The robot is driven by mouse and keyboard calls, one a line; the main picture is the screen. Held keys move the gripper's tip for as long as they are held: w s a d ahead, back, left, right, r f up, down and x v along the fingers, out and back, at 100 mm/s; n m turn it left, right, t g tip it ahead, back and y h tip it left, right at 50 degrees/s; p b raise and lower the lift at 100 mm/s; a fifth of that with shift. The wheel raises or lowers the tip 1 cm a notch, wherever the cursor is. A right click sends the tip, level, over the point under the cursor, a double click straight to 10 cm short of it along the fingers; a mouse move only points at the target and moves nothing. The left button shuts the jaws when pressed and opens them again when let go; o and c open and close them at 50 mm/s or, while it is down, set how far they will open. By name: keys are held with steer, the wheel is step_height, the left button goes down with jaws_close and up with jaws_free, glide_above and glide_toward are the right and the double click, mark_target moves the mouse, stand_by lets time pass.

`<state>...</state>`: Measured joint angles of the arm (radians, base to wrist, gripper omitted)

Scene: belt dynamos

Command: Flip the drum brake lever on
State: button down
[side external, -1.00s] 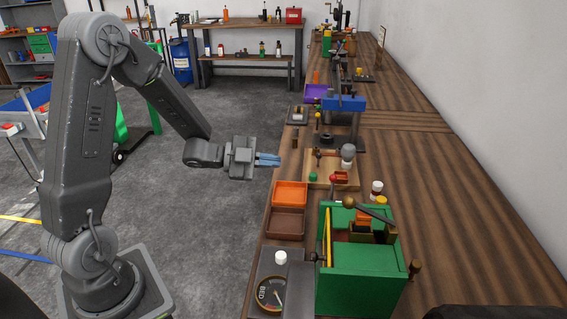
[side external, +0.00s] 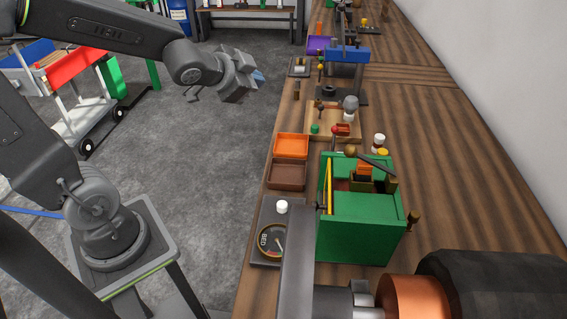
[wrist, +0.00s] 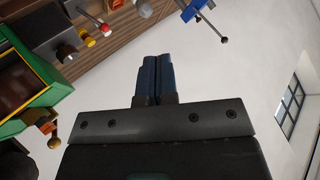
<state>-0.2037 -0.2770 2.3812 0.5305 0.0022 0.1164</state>
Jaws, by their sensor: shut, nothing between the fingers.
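A green open-topped box (side external: 362,222) stands on the bench with a dark lever (side external: 372,160) ending in a bronze knob above it. A small red-knobbed lever (side external: 335,134) stands just behind it. A copper-coloured drum (side external: 415,297) lies at the near right, partly cut off. I cannot tell which lever is the drum brake lever. My gripper (side external: 258,77) is in the air left of the bench, with its blue fingers shut and empty. In the wrist view the shut fingers (wrist: 159,78) touch nothing, and the green box (wrist: 42,95) is at the left.
Orange and brown trays (side external: 290,146) and a dial gauge (side external: 271,240) sit along the bench's left edge. A blue-topped stand (side external: 347,55) rises farther back. A black cylinder (side external: 500,290) fills the near right corner. The bench's right side is mostly clear.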

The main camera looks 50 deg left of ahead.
steer(key=s+d+n+g+h, duration=0.1)
steer(key=s+d+n+g, duration=0.25)
steer(key=s, duration=0.45)
steer(key=s+d+n+g+h, duration=0.15)
steer(key=s+d, duration=0.25)
steer(key=s, duration=0.4)
steer(key=w+a+m+t+y, duration=0.1)
steer(key=w+a+t+y, duration=0.2)
steer(key=w, duration=0.5)
steer(key=m+t+h, duration=0.2)
steer(key=m+h, duration=0.6)
steer(key=m, duration=0.4)
glide_above(334, 142)
steer(key=s+a, duration=0.1)
steer(key=s, duration=0.1)
step_height(334, 142, down, 12)
steer(key=shift+w+a+f, duration=0.1)
steer(key=shift+f, duration=0.15)
